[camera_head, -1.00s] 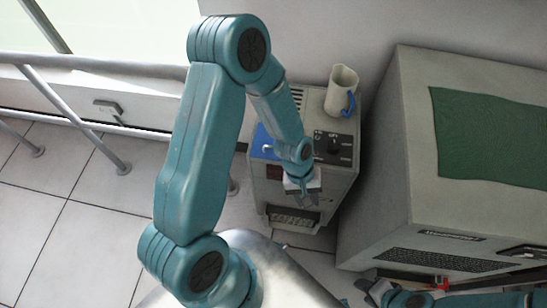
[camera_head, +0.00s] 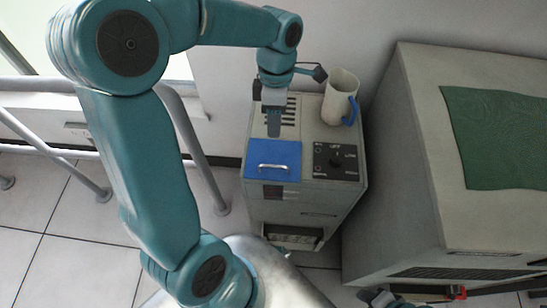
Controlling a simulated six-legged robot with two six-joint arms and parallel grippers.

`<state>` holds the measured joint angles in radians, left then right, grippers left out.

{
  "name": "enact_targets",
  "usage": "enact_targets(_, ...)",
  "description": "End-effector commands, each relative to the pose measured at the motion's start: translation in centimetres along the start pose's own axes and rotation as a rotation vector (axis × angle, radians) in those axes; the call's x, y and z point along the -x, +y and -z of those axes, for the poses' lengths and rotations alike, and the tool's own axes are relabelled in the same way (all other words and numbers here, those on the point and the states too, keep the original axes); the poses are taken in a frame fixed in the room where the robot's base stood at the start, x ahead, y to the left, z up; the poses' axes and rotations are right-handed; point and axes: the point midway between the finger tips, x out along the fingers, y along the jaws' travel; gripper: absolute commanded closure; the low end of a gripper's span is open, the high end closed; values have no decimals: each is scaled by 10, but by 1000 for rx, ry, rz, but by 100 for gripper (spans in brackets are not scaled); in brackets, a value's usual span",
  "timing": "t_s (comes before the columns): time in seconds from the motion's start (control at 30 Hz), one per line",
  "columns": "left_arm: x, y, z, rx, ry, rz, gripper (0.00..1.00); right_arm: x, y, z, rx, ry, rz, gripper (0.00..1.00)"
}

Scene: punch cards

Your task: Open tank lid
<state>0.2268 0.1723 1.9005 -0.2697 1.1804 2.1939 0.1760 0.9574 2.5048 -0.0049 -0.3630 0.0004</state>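The tank lid is a blue square panel (camera_head: 262,151) with a silver bar handle on top of the grey machine (camera_head: 300,212). It lies flat and looks closed. My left gripper (camera_head: 273,130) points down over the slotted vent just behind the lid, apart from the handle. Its fingers are seen edge-on, so their opening is hidden. My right gripper (camera_head: 376,298) shows only in part at the bottom edge, far from the lid, and its state is unclear.
A white jug with a blue handle (camera_head: 340,97) stands at the machine's back right, close to my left wrist. A black dial panel (camera_head: 336,161) is right of the lid. A large grey cabinet (camera_head: 400,160) with a green top panel stands to the right.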

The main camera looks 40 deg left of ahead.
Motion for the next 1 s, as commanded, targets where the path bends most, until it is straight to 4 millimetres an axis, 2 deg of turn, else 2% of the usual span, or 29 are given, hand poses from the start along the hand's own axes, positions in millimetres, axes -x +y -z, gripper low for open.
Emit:
enact_targets(0.03, -16, 0, 0, -1, 3, 5, 64, -5, 2, 0, 0, 0, 0, 57)
enact_targets(0.3, -81, 1, 1, -5, 3, 5, 64, -16, 6, 0, 0, 0, 0, 57)
enact_targets(0.5, -116, 2, 1, -5, 2, 4, 64, -22, 8, 0, 0, 0, 0, 57)
enact_targets(0.7, -130, 4, 1, -7, 1, 2, 64, -24, 8, 0, 0, 0, 0, 57)
enact_targets(0.97, -131, 4, 1, -7, 0, 1, 64, -23, 8, 0, 0, 0, 0, 57)
enact_targets(1.0, -131, 4, 1, -7, 0, 1, 71, -23, 8, 0, 0, 0, 0, 57)
